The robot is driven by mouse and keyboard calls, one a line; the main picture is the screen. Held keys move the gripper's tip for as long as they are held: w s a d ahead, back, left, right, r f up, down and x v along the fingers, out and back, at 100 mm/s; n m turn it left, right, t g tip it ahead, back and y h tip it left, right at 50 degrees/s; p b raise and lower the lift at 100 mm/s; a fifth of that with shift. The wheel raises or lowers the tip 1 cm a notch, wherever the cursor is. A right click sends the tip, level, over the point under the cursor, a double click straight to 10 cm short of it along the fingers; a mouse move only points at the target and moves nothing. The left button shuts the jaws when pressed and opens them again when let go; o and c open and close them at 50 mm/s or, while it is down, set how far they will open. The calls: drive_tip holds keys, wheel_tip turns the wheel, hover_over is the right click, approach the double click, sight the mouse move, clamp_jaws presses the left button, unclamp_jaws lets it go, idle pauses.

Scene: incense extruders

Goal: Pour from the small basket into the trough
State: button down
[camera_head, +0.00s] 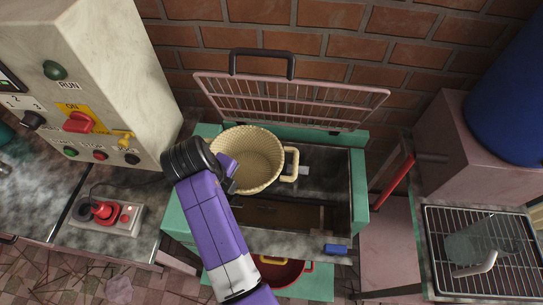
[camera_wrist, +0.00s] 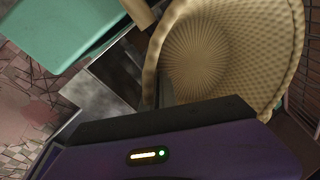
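The small basket (camera_head: 245,155) is cream and woven, with a handle on its right side. It is over the back left part of the trough (camera_head: 335,215), a green-rimmed metal box with a dark inside. My gripper (camera_head: 228,170) is at the basket's left side and appears shut on it; the fingertips are hidden. In the wrist view the basket (camera_wrist: 205,55) fills the upper right, close to my gripper. Its patterned inside shows, and I see no contents. The basket looks roughly upright in the head view.
A pink wire guard (camera_head: 290,100) stands behind the trough against the brick wall. A control cabinet (camera_head: 90,60) is at left, with a red-knobbed switch box (camera_head: 105,213) below. A wire rack (camera_head: 485,250) is at right. A red bowl (camera_head: 285,272) sits below the trough front.

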wheel_tip(320, 180, up, 3)
drive_tip(key=shift+f+p, duration=0.2)
drive_tip(key=shift+p, duration=0.4)
drive_tip(key=shift+r, duration=1.2)
